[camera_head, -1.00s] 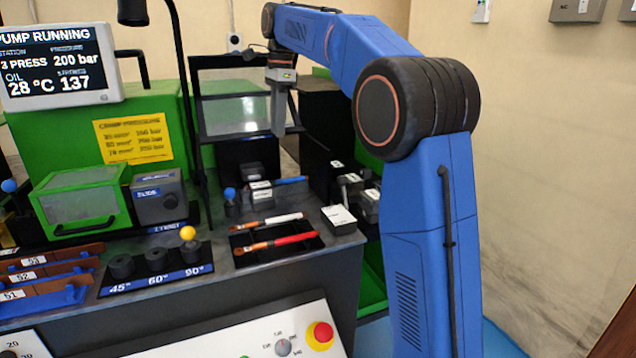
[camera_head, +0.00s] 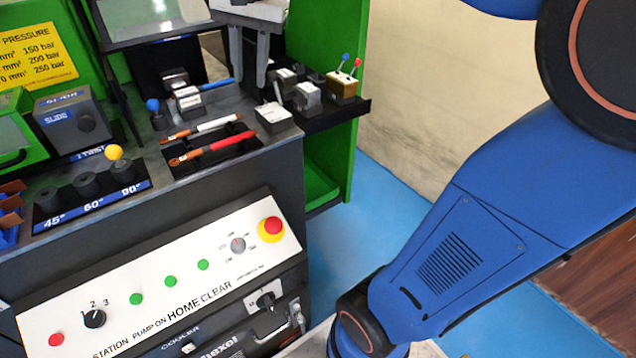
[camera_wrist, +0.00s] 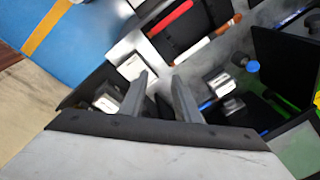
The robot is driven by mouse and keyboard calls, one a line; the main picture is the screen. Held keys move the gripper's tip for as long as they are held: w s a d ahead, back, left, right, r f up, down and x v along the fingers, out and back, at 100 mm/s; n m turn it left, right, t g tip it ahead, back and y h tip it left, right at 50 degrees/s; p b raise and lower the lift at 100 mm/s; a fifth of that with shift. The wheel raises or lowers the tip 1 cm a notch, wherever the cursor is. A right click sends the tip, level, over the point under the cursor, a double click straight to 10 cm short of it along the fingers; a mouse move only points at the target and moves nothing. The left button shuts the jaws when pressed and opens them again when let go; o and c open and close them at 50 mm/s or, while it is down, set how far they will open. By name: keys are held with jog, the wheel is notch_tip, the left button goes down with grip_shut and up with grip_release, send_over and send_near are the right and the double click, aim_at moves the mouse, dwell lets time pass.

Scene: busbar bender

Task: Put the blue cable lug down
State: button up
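A blue cable (camera_head: 216,84), which I take for the blue cable lug, lies with one end at the grey press blocks (camera_head: 188,97) on the bench. Its copper end is hidden. In the wrist view a short piece of blue (camera_wrist: 207,104) shows just right of the right finger, by the blocks. My gripper (camera_head: 252,74) is above the bench, right of the blue cable, with its fingers pointing down. In the wrist view my gripper (camera_wrist: 160,76) has its fingers apart, and I see nothing held between them.
A white-topped block (camera_head: 272,114) stands at the bench's right edge. A dark shelf (camera_head: 340,112) carries grey blocks and a small lever box (camera_head: 342,84).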

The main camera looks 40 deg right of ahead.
jog(key=s+d+f+n+t, duration=0.2)
jog(key=s+f+n, duration=0.7)
jog(key=s+f, duration=1)
jog(key=shift+s+d+f+h, duration=0.2)
jog(key=shift+s+h, duration=0.1)
jog(key=shift+s, duration=0.65)
jog(key=shift+o, duration=0.3)
